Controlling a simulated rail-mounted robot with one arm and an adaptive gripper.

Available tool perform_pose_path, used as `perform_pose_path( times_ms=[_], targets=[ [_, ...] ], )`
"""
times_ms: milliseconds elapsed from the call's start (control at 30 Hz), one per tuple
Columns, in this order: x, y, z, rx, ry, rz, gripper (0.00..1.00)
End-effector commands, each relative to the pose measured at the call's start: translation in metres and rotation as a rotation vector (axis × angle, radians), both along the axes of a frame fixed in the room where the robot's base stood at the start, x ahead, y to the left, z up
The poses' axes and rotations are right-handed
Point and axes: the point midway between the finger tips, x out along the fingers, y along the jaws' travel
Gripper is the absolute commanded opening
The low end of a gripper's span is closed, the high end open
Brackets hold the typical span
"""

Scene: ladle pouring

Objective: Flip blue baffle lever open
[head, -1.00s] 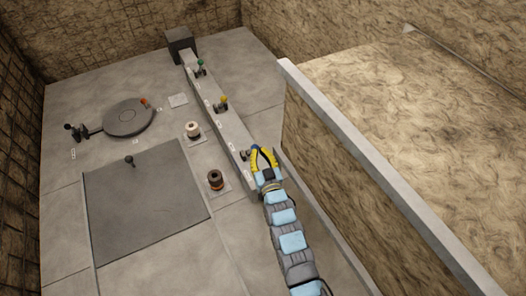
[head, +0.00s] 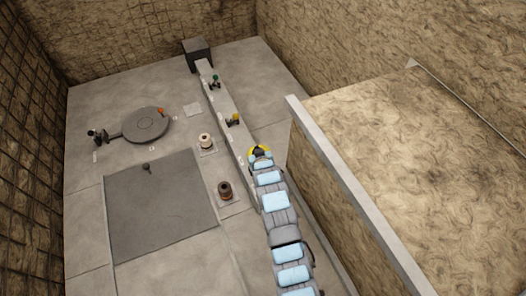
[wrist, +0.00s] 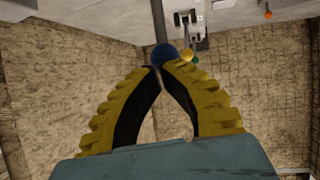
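The blue knob of the lever (wrist: 164,54) shows in the wrist view, just beyond my fingertips, with a grey rod running up from it. My gripper (wrist: 160,69) has its two yellow fingers drawn together at the tips, the right tip overlapping the knob's lower edge. The tips appear to touch the knob or sit very close to it; I see no knob held between them. In the head view my gripper (head: 259,150) is at the right side of the long grey channel (head: 230,110), and the blue lever is hidden there.
A green-knobbed lever (head: 215,78) and a yellow-knobbed lever (head: 235,118) stand farther along the channel. Left of it are a white-topped post (head: 206,140), a brown post (head: 224,188) and a round plate (head: 146,125). A tall wall (head: 350,190) stands close on the right.

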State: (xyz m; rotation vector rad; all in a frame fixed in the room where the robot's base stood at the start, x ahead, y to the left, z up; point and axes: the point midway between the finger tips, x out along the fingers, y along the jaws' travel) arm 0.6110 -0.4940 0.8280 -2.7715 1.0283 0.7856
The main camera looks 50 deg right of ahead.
Motion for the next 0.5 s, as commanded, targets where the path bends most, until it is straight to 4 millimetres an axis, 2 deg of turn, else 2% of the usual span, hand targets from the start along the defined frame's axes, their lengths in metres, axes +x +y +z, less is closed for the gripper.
perform_pose_path(
  times_ms=[33,500],
  targets=[
    [0.005,-0.002,0.004,0.014,0.024,0.001,0.0],
    [0.032,-0.017,-0.001,0.124,0.212,0.0,0.0]
  ],
)
